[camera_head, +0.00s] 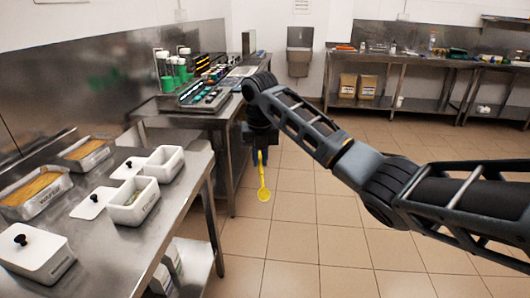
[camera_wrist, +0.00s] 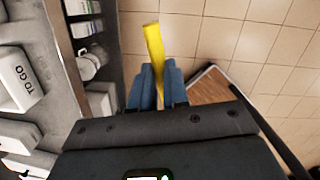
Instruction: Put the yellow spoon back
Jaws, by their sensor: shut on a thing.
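The yellow spoon (camera_head: 263,183) hangs upright from my gripper (camera_head: 261,150) in the head view, bowl end down, over the tiled floor. My gripper is shut on it beside the back table, clear of the table tops. In the wrist view the spoon (camera_wrist: 155,55) runs up from between the blue fingertips of my gripper (camera_wrist: 157,88). Its upper end in the hand is hidden by the fingers. On the back table, a tray (camera_head: 178,103) holds several utensils with dark and coloured handles.
A steel table (camera_head: 150,235) at the left carries white lidded containers (camera_head: 134,203) and trays of yellow food (camera_head: 37,188). Green-and-white bottles (camera_head: 165,72) stand behind the utensil tray. Shelved tables (camera_head: 400,58) line the far wall. The floor between is clear.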

